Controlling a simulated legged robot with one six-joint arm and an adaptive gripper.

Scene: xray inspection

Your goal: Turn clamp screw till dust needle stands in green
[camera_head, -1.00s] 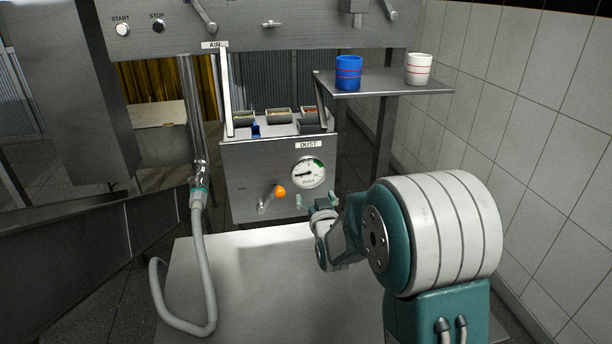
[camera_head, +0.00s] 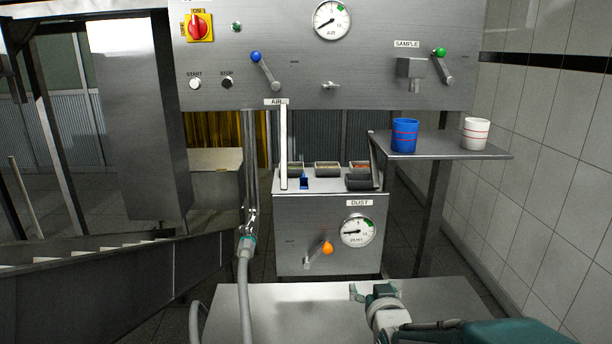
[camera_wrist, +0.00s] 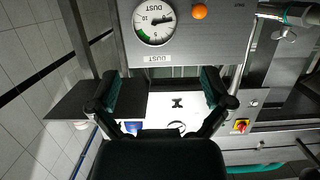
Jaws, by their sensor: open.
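The round dust gauge (camera_head: 357,230) is on the grey dust box; its needle points left, away from the green sector at upper right. The wrist view shows the gauge (camera_wrist: 154,20) upside down. A small winged screw (camera_wrist: 285,34) shows beside the pipe and hose joint in the wrist view. In the head view the joint (camera_head: 247,238) has a teal collar; the screw is too small to make out surely. My gripper (camera_head: 371,292) is low, in front of the box and right of the joint. Its fingers are apart and empty in the wrist view (camera_wrist: 160,92).
An orange-knobbed lever (camera_head: 327,248) sits left of the gauge. A grey hose (camera_head: 244,300) hangs in front of the pale table (camera_head: 310,300). The shelf (camera_head: 455,151) at right bears a blue cup (camera_head: 404,135) and a white cup (camera_head: 475,133).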

